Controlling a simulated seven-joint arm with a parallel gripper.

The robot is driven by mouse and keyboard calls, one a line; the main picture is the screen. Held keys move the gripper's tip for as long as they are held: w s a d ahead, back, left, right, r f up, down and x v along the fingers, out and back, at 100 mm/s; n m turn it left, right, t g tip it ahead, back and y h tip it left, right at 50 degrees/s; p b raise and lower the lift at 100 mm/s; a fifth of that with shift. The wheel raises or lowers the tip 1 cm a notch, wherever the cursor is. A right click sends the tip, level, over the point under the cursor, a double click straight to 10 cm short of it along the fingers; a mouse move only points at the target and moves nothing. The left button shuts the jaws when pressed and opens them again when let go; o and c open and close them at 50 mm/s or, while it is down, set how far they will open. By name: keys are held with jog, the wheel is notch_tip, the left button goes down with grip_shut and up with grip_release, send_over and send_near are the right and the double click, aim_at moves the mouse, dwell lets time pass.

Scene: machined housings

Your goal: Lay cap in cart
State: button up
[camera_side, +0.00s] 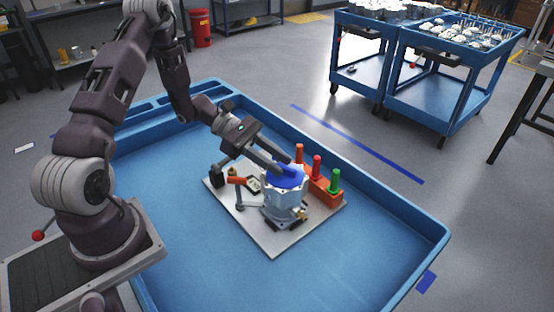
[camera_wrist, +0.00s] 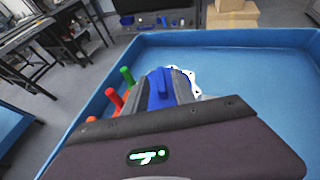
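The blue cap (camera_side: 289,182) sits on top of a light grey machined housing (camera_side: 284,207), which stands on a flat metal plate (camera_side: 273,245). My gripper (camera_side: 282,166) reaches down from the upper left, with its fingertips at the cap. In the wrist view, the cap (camera_wrist: 155,98) shows a raised blue bar just beyond my gripper's dark body, and the housing's pale rim (camera_wrist: 194,84) shows to its right. The gripper body hides the lower part of that view. I cannot tell if the fingers grip the cap. The blue cart-like tray (camera_side: 400,262) surrounds the plate.
A red-orange block (camera_side: 322,190) with orange, red and green pegs stands close behind the housing. A small stand with an orange part (camera_side: 237,181) is at its left. Free tray floor lies in front and right. Two blue wheeled carts (camera_side: 440,75) stand farther back.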

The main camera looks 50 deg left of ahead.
jog(key=v, duration=0.7)
jog(key=s+d+r+m+g+y, duration=0.3)
jog(key=s+d+r+m+y, duration=0.7)
jog(key=s+r+m, duration=0.6)
jog(key=d+m, duration=0.2)
jog(key=shift+s+d, duration=0.35)
jog(key=shift+o, duration=0.5)
jog(key=s+m+t+y, duration=0.1)
jog(key=s+a+r+m+t, duration=0.1)
jog(key=s+m, duration=0.1)
jog(key=s+r+m+t+y, duration=0.1)
jog(key=shift+s+a+r+t+y, duration=0.1)
jog(key=shift+s+a+t+y, duration=0.1)
jog(key=shift+a+t+y, duration=0.15)
